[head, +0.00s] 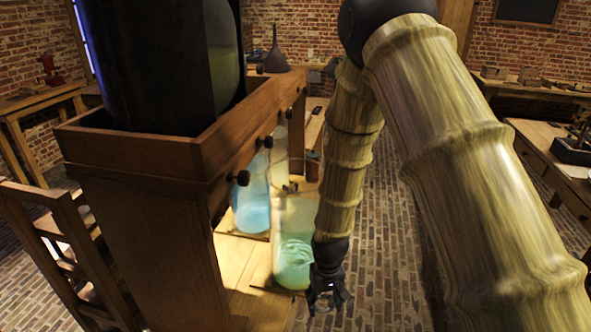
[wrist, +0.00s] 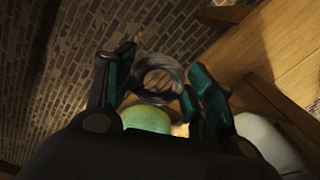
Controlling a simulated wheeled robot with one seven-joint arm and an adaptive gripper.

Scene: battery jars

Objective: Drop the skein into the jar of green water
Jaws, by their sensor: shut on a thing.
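The jar of green water (head: 295,235) stands on a wooden bench. Pale curls show low in the green, and I cannot tell what they are. In the wrist view my gripper (wrist: 160,88) is shut on the skein (wrist: 159,77), a grey ring of coiled strands between the teal finger pads. A rounded green shape, probably the green jar (wrist: 147,119), shows below the skein. The skein is too dark to make out in the head view.
A jar of blue water (head: 252,208) stands left of the green one. A wooden frame (head: 185,155) with knobs holds a large dark vessel (head: 155,60) at the left. A dark funnel (head: 274,52) stands behind. Brick floor (head: 385,270) lies open right of the bench.

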